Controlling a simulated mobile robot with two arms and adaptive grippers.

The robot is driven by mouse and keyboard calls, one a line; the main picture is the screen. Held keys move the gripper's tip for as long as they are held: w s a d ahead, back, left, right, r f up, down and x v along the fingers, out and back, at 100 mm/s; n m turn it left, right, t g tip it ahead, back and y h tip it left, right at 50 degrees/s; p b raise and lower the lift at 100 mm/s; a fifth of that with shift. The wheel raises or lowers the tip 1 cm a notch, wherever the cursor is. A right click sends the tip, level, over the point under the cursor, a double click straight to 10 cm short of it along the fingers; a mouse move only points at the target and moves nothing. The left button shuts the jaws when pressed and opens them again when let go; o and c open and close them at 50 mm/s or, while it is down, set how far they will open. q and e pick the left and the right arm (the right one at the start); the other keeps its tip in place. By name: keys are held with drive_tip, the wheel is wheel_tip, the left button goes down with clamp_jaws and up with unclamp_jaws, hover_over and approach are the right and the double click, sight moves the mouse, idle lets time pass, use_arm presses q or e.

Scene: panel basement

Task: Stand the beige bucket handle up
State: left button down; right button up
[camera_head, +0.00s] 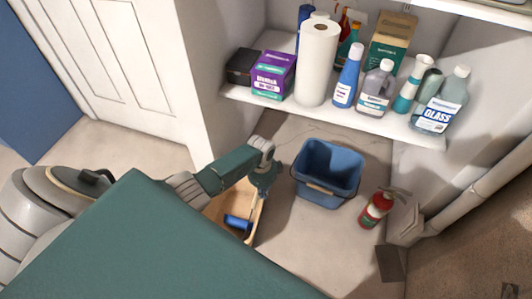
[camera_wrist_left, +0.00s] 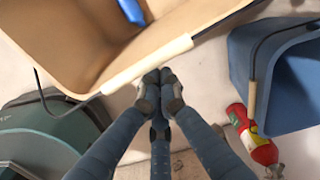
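The beige bucket (camera_wrist_left: 80,40) fills the top of the left wrist view; in the head view it (camera_head: 257,221) is partly hidden by my arm and body. Its handle, a dark wire with a pale grip (camera_wrist_left: 147,64), is folded down along the near rim in the left wrist view. My left gripper (camera_wrist_left: 160,78) has its fingertips together right at the middle of this grip; I cannot tell whether they touch it. A blue object (camera_wrist_left: 132,10) lies inside the bucket. My right gripper is not in view.
A blue bucket (camera_head: 328,172) stands close to the right of the beige one. A shelf (camera_head: 390,127) with bottles, a paper roll and boxes is behind. Open floor (camera_head: 130,115) lies to the left.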

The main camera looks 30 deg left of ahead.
use_arm(q)
drive_tip(key=shift+s+a+r+h+p, duration=0.3)
drive_tip(key=shift+a+r+h+p, duration=0.15)
drive_tip(key=shift+a+r+h, duration=0.35)
drive_tip(key=shift+s+a+r+t, duration=0.15)
drive_tip(key=shift+a+r+t, duration=0.15)
drive_tip(key=shift+a, duration=0.05)
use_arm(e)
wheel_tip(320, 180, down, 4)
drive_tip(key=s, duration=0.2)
use_arm(q)
drive_tip(key=s+a+r+h+b, duration=0.1)
drive_tip(key=a+r+h+b, duration=0.1)
drive_tip(key=a+b, duration=0.1)
drive_tip(key=s+a+r+t+h+b, duration=0.1)
drive_tip(key=s+a+r+h+b, duration=0.1)
drive_tip(key=a, duration=0.4)
drive_tip(key=shift+h+b, duration=0.3)
drive_tip(key=shift+b, duration=0.5)
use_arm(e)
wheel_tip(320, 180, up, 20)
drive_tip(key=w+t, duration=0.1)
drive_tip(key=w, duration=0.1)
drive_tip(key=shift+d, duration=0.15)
use_arm(q)
drive_tip(key=shift+r, duration=0.1)
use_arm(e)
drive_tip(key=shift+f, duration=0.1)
use_arm(q)
drive_tip(key=shift+d, duration=0.15)
